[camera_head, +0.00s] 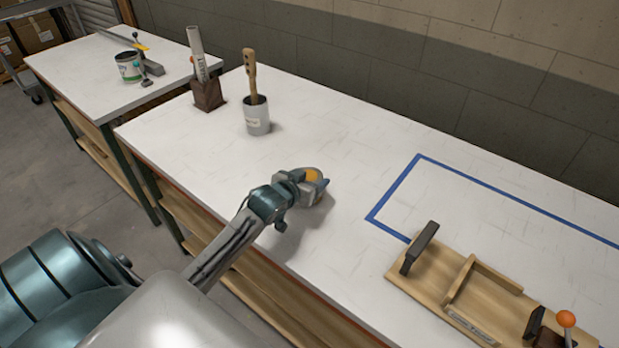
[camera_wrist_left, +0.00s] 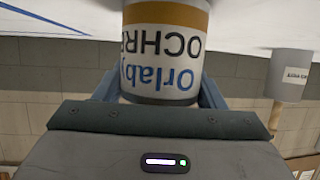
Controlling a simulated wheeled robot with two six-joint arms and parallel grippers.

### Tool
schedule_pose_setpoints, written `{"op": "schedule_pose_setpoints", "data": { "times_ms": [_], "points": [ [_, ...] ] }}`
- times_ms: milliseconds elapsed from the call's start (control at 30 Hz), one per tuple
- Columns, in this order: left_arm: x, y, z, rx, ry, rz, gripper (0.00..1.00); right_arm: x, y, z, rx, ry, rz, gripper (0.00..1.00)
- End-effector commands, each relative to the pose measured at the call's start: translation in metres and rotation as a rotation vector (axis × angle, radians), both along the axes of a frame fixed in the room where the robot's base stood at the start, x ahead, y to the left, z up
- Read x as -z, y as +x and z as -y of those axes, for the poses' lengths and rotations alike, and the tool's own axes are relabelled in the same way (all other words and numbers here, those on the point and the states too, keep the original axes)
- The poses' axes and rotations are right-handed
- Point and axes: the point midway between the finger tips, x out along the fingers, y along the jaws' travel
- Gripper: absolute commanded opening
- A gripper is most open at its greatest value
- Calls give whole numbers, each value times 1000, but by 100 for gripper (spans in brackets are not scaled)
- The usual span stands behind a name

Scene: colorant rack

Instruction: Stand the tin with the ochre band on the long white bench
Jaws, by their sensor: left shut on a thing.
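The ochre-banded tin (camera_head: 312,174) is in the jaws of my left gripper (camera_head: 307,182), over the near part of the long white bench (camera_head: 340,133). In the left wrist view the tin (camera_wrist_left: 160,45) sits between the jaws, with a white label reading "Orlaby OCHRE" and an ochre band. That view is upside down, with the bench at its top, so the tin looks upright. Its foot is cut off there, and I cannot tell whether it touches the bench. My left gripper is shut on it. My right gripper is out of view.
A grey pot (camera_head: 257,117) with a wooden-handled tool and a dark block (camera_head: 208,93) holding a roll stand farther left. A wooden fixture (camera_head: 450,285) lies at right beside a blue tape outline (camera_head: 388,190). Another bench (camera_head: 85,68) bears an open tin (camera_head: 129,67).

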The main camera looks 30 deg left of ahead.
Motion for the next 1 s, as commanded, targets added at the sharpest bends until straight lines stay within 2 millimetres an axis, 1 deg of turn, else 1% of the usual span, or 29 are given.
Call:
{"op": "schedule_pose_setpoints", "data": {
  "times_ms": [67,100,167,200,567,667,767,1000],
  "points": [
    [1,0,0,0,0,0,37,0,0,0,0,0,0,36],
    [2,0,0,0,0,-1,66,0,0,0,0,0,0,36],
    [2,0,0,0,0,0,78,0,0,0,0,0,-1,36],
    [2,0,0,0,0,0,85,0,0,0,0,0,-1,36],
    [-1,-2,0,0,1,0,86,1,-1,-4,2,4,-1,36],
    [-4,-13,0,1,3,-1,86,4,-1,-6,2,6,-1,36],
    [-10,-30,1,3,4,-1,86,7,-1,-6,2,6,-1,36],
    [-31,-79,4,4,6,-2,86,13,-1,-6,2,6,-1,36]
  ]
}}
